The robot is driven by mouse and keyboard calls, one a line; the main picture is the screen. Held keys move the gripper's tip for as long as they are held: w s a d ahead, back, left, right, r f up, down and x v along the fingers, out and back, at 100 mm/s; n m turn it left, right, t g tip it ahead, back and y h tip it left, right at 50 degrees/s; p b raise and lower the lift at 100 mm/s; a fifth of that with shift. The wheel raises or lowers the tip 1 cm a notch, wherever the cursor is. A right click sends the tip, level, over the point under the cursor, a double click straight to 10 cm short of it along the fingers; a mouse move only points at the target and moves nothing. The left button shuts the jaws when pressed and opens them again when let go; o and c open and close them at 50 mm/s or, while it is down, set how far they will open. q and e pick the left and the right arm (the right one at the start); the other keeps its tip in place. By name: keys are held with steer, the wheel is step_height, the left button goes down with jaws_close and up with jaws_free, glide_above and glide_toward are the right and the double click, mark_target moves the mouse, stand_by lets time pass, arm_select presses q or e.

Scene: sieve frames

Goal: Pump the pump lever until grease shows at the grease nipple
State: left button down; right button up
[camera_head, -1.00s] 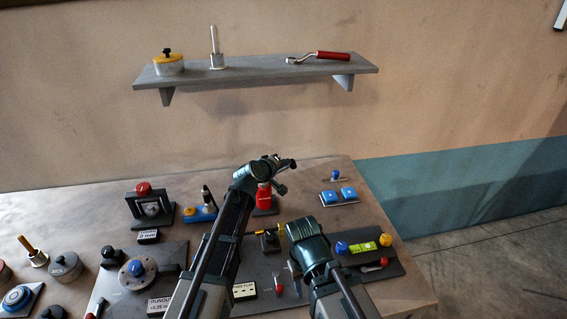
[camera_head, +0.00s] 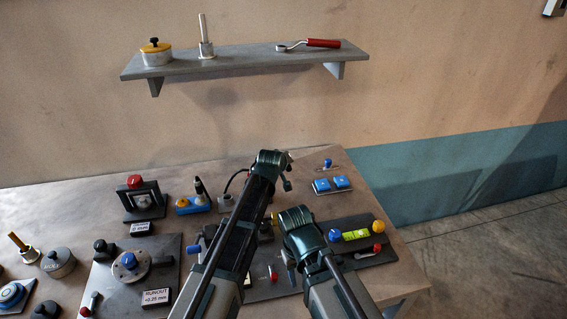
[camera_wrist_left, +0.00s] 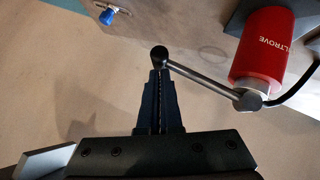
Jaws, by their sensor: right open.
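The red pump body (camera_wrist_left: 268,48) stands at the upper right of the left wrist view, its lettering partly cut off. The dark pump lever (camera_wrist_left: 205,80) runs from a pivot beside it to a ball knob (camera_wrist_left: 159,55). My left gripper (camera_wrist_left: 160,75) has its fingers close together, with the knob right at their tips. In the head view my left gripper (camera_head: 275,160) is over the back of the table, and my arm hides the pump body. My right gripper (camera_head: 289,262) is open, low over the dark plate. I cannot make out the grease nipple or any grease.
Blue blocks (camera_head: 332,185) sit behind to the right. A plate with a yellow-green level (camera_head: 355,235) and coloured knobs is right of my right gripper. A round dial fixture (camera_head: 130,264) is at left. The shelf (camera_head: 240,62) hangs on the wall behind.

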arm_select(q)
steer(key=shift+s+d+f, duration=0.1)
steer(key=shift+d, duration=0.05)
stand_by(0.4)
arm_select(e)
steer(key=shift+r+p, duration=0.5)
steer(key=shift+p, duration=0.05)
arm_select(q)
steer(key=w+r+p+v, duration=0.2)
steer(key=p+v, duration=0.7)
steer(key=v, duration=0.4)
steer(key=shift+a, duration=0.35)
arm_select(e)
step_height(320, 180, up, 9)
steer(key=shift+a, duration=0.15)
arm_select(q)
steer(key=shift+w, duration=0.1)
